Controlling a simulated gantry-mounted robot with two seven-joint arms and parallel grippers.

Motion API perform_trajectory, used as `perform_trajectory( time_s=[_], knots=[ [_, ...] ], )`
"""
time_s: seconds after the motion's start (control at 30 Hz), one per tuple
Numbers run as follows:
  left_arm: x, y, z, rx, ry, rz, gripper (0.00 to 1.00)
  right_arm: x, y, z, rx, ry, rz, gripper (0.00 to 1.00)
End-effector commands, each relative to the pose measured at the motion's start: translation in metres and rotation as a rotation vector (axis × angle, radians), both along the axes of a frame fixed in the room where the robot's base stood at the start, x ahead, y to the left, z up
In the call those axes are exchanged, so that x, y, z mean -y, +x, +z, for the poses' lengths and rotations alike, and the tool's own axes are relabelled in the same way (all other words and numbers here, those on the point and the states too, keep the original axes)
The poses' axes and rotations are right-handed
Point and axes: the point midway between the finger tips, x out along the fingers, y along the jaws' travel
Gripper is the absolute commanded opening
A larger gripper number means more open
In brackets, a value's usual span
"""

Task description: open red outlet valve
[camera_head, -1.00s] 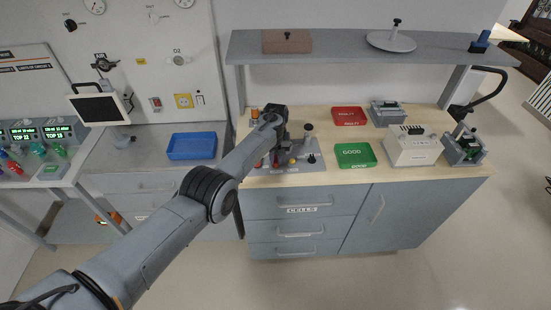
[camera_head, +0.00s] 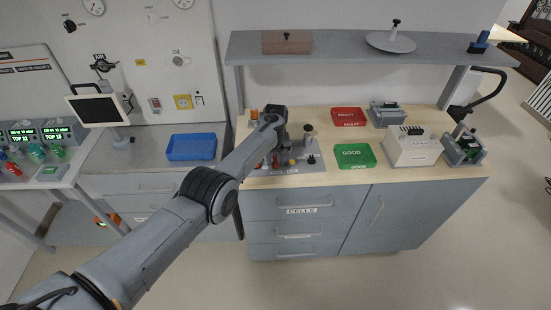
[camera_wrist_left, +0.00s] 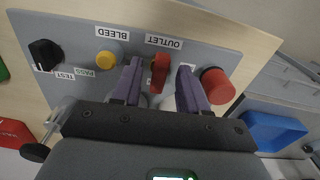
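The red outlet valve handle (camera_wrist_left: 160,74) stands on a grey panel (camera_wrist_left: 212,50) under the label OUTLET in the left wrist view. My left gripper (camera_wrist_left: 159,80) is open, with one purple finger on each side of the handle. A small gap shows between the handle and each finger. In the head view my left gripper (camera_head: 277,148) points down over the panel (camera_head: 312,168) on the bench, and my arm hides much of the valve area. My right gripper is not in view.
On the panel are a yellow BLEED knob (camera_wrist_left: 107,60), a black TEST knob (camera_wrist_left: 45,54) and a large red knob (camera_wrist_left: 217,85) close beside the right finger. A green GOOD tray (camera_head: 355,155), a red tray (camera_head: 348,117) and a blue tray (camera_head: 192,147) lie nearby.

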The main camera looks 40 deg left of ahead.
Motion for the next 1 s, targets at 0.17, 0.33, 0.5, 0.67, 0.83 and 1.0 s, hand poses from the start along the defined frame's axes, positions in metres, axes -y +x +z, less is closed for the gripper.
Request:
perform_trajectory(
  time_s=[0.17, 0.33, 0.5, 0.67, 0.83, 1.0],
  knots=[
    [0.0, 0.0, 0.0, 0.0, 0.0, -0.001, 0.43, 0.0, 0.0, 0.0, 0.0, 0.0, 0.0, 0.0],
    [0.0, 0.0, 0.005, 0.001, 0.001, -0.001, 0.43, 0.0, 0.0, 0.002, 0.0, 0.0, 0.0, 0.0],
    [0.0, 0.001, 0.026, 0.001, 0.001, -0.002, 0.43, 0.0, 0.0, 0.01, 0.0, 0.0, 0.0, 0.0],
    [-0.001, 0.001, 0.051, 0.003, 0.003, -0.001, 0.43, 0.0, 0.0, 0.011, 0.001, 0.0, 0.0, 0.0],
    [-0.001, 0.0, 0.078, 0.002, 0.002, -0.001, 0.43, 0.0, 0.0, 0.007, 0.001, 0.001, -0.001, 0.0],
    [-0.001, 0.0, 0.098, 0.001, 0.0, 0.0, 0.43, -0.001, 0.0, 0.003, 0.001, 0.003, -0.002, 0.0]
  ],
)
